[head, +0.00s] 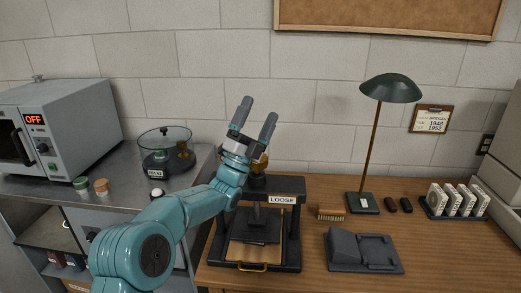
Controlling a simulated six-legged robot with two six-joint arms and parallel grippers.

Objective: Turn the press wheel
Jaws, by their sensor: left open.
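The press (292,232) is a dark frame on the wooden bench, with a sign (283,199) reading LOOSE on its top bar. A dark plate hangs inside it over a light brown board with a brass handle at the front. A brass-coloured part (262,162) shows at the top of the press, mostly hidden behind my left gripper; I cannot make out the whole wheel. My left gripper (258,110) is open and empty, its fingers pointing up above the press top. I cannot tell whether its wrist touches the press. My right gripper is out of view.
On the bench (450,257) stand a green lamp (391,88), a brush (331,213), a dark grey cradle (362,251) and a rack of white pieces (455,201). Left, a metal counter holds a grey oven (62,130) marked OFF and a scale-like device (165,150).

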